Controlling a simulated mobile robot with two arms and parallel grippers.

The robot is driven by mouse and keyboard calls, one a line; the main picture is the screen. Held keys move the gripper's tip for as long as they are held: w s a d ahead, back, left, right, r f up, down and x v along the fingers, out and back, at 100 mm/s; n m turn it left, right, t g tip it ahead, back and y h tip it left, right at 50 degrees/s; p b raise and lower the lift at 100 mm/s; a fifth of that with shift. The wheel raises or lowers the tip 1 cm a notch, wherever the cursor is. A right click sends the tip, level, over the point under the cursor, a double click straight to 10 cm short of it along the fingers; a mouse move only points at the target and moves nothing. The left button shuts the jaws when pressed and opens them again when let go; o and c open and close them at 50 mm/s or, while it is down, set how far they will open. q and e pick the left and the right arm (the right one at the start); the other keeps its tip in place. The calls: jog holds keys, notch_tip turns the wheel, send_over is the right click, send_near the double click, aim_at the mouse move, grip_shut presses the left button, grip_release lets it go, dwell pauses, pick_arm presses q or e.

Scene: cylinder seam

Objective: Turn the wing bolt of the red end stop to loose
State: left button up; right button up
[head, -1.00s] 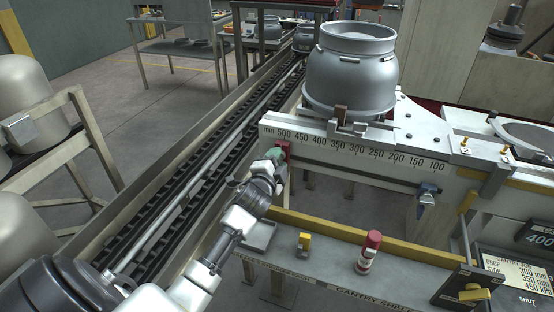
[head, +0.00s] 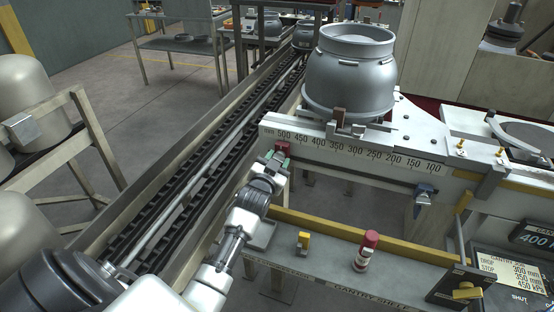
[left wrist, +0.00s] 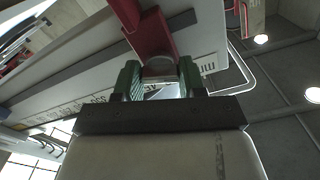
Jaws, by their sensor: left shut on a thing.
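The red end stop (head: 284,147) sits at the left end of the scale rail (head: 345,155), near the 500 mark. In the left wrist view the red end stop (left wrist: 150,38) rises just beyond my fingertips. My left gripper (head: 274,160) is at the underside of the stop, and its green fingers (left wrist: 160,78) are shut on the wing bolt, which they mostly hide. I cannot read the bolt's turn angle. My right gripper is not in view.
A grey vessel (head: 350,70) stands above the rail. A blue clamp (head: 423,196) hangs farther right. A conveyor (head: 190,175) runs to the left.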

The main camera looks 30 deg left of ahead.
pick_arm(q)
jog(key=shift+f+n, duration=0.1)
jog(key=shift+n, duration=0.9)
jog(key=o, duration=0.9)
jog(key=b+v, duration=0.1)
jog(key=v, duration=1)
jog(key=shift+b, duration=0.35)
jog(key=shift+d, duration=0.1)
